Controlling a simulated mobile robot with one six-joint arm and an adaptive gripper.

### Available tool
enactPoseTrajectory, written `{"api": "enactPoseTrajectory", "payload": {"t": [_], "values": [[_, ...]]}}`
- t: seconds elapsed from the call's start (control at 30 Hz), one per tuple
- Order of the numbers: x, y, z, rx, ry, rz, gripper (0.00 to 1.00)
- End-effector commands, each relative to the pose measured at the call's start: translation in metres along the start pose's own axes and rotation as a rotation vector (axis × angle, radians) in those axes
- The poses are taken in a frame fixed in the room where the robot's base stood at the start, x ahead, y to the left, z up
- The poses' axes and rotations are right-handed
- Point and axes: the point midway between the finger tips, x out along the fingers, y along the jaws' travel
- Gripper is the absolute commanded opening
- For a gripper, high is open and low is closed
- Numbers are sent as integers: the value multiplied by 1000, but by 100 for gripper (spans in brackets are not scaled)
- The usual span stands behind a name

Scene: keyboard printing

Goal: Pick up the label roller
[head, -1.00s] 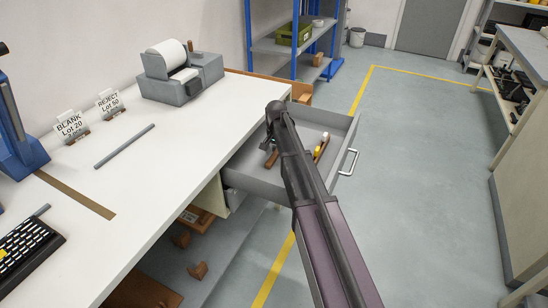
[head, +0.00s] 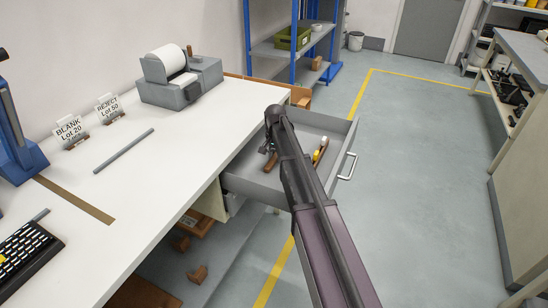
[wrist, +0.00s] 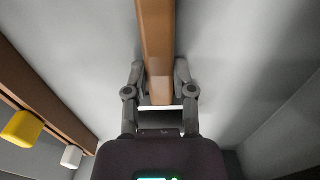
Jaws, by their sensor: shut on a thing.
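A brown wooden bar, which looks like the handle of the label roller (wrist: 155,40), lies between my gripper's (wrist: 158,72) two fingers in the wrist view. The fingers are shut on it. Its far end runs out of the top of that view, so any roller head is not seen there. In the head view my gripper (head: 269,146) is down inside the open drawer, partly hidden by my arm, and a brown end of the roller (head: 271,162) shows beside it.
The grey drawer (head: 243,181) stands pulled out from the white desk (head: 150,185). A second brown bar (wrist: 50,110) with a yellow block (wrist: 22,128) and a white block (wrist: 71,157) lies at the left in the wrist view. The drawer walls are close around my gripper.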

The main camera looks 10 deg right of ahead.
Motion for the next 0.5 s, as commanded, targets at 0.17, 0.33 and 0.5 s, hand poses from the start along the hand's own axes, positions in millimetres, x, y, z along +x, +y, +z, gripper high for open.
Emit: {"api": "enactPoseTrajectory", "payload": {"t": [0.17,0.33,0.5], "values": [[-11,0,0,0,0,0,0],[-25,0,0,0,0,0,0],[-43,0,0,0,0,0,0]]}}
